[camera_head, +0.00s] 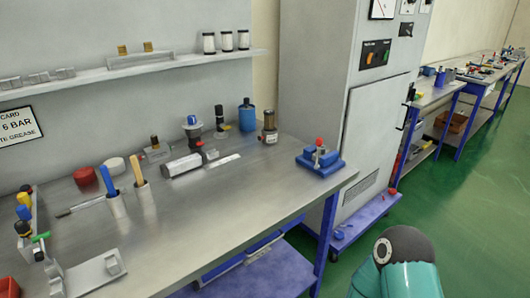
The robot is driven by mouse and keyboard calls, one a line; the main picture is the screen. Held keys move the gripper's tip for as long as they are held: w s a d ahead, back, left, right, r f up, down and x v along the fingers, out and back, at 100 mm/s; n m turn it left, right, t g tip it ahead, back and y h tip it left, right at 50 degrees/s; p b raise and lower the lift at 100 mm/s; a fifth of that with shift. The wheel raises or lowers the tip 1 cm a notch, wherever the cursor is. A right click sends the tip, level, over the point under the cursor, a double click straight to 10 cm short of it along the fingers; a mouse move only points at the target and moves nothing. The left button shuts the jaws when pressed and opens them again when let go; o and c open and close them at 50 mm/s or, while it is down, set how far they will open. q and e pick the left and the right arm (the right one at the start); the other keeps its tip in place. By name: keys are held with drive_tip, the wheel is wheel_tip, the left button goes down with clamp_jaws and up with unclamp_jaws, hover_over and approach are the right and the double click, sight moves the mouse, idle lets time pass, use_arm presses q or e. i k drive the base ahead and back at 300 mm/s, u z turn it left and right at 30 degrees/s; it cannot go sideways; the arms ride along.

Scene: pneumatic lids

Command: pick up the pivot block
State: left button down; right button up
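I cannot tell for sure which thing is the pivot block. A small metal part with a red knob stands on a blue fixture (318,163) at the bench's right end. A grey metal bracket (95,276) lies at the near left of the bench. Several small grey blocks (38,79) sit in a row on the left of the wall shelf. A rounded teal and dark part of my arm shows at the bottom right. Neither gripper is in view.
The steel workbench (215,215) is clear in its middle and front. White holders with blue and orange handles (143,196) stand at left. A grey cabinet (340,120) rises at right.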

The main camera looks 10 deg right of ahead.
sight(323, 151)
drive_tip(key=z, duration=0.9)
drive_tip(key=i, duration=0.15)
drive_tip(key=u, duration=2.1)
drive_tip(key=i, duration=0.2)
drive_tip(key=u, duration=1.15)
drive_tip(key=k, duration=2.35)
drive_tip(key=z, duration=1.4)
drive_tip(key=i, duration=1)
drive_tip(key=u, duration=0.1)
